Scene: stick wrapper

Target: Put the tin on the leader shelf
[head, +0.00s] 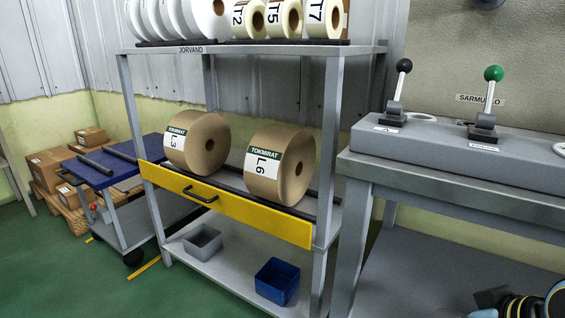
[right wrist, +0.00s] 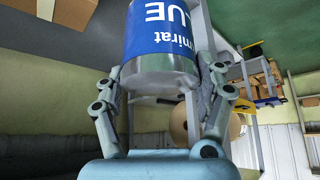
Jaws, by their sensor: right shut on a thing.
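The tin (right wrist: 165,45) has a blue label with white letters and a bare metal end. It shows only in the right wrist view, cut off by the top edge. My right gripper (right wrist: 165,82) is shut on it, one finger on each side. My left gripper is in neither view. The grey shelf rack (head: 333,120) stands in the middle of the head view. No label in view reads leader. Its middle level holds brown rolls marked L3 (head: 205,142) and L6 (head: 283,168); its lower level (head: 235,267) holds a grey bin and a blue bin.
A yellow bar with a black handle (head: 230,207) fronts the middle level. A blue-topped cart (head: 95,172) stands left; a grey bench (head: 450,195) with levers stands right. The lower level has bare room around its bins.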

